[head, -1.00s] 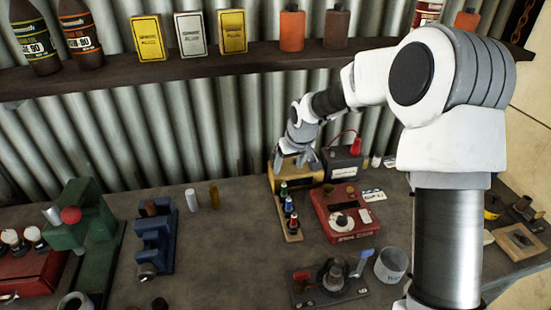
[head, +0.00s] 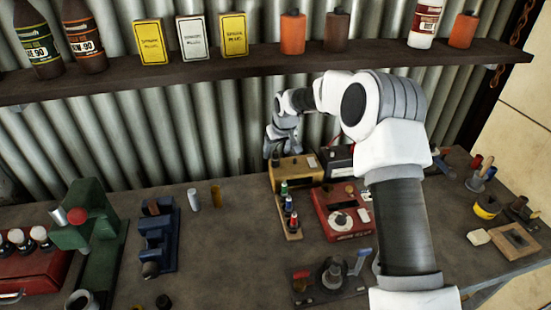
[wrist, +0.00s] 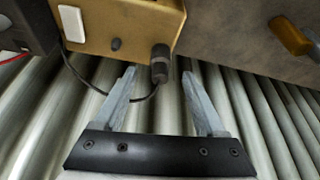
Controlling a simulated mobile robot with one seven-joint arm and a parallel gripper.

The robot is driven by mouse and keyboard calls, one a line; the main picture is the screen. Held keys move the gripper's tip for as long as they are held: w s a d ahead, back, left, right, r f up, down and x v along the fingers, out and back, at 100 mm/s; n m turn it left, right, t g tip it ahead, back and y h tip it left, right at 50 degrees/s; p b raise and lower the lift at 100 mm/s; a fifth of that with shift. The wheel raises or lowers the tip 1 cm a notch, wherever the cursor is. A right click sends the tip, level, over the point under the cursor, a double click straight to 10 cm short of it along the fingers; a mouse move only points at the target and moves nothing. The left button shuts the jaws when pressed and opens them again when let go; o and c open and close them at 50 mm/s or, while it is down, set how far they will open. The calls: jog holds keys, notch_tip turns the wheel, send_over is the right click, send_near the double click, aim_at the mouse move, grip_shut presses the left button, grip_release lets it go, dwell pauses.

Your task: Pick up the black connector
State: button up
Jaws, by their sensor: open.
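The black connector (wrist: 160,63) is a short dark cylinder on a thin black cable, beside the corner of a tan box (wrist: 120,22) in the wrist view. The tan box also shows in the head view (head: 297,172), at the back of the bench. My gripper (wrist: 160,76) is open, with one fingertip on each side of the connector's lower end in the picture. I cannot tell whether they touch it. In the head view my gripper (head: 270,150) is by the box's back left corner, near the wall. I cannot make out the connector clearly there.
The corrugated wall (wrist: 240,110) is close to my gripper. A dark battery-like box (head: 340,160) stands right of the tan box. A red device (head: 340,212) and a bottle rack (head: 289,226) stand in front. A shelf (head: 260,65) runs above.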

aim_at(276, 153)
jog(key=shift+x, duration=1.5)
grip_shut()
